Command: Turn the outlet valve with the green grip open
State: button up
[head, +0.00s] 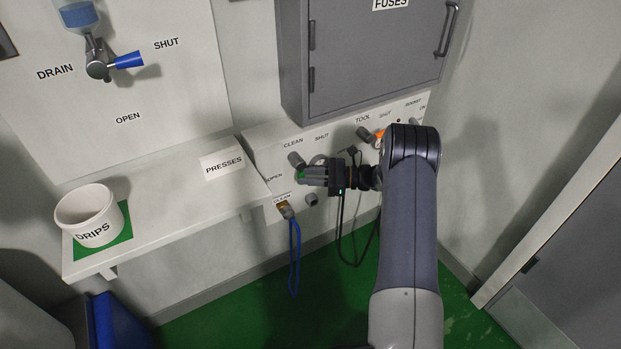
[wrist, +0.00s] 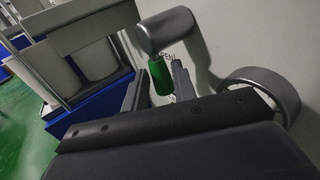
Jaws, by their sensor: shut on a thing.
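The outlet valve marked CLEAN has a grey body (head: 296,159) on the low wall panel, with SHUT printed to its upper right and OPEN to its lower left. Its green grip (head: 301,174) shows only as a small patch beside my gripper (head: 312,176). In the wrist view the green grip (wrist: 160,76) hangs from the grey cylindrical valve body (wrist: 166,30) and sits between my two fingers. My gripper (wrist: 158,86) is shut on it. The fingers hide part of the grip, and I cannot tell the lever's exact angle.
An orange-gripped valve (head: 380,137) marked TOOL is to the right, close to my arm. A blue hose loop (head: 294,250) hangs below the panel. A grey FUSES cabinet (head: 375,60) juts out above. A shelf (head: 160,215) with a white DRIPS cup (head: 88,214) is left.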

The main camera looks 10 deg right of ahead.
dwell(0.4)
jog(key=o, duration=1)
jog(key=shift+a, duration=0.1)
jog(key=v, duration=1.1)
jog(key=shift+f, duration=0.2)
jog(key=shift+a, duration=0.15)
jog(key=x, duration=1)
jog(key=shift+a+r, duration=0.25)
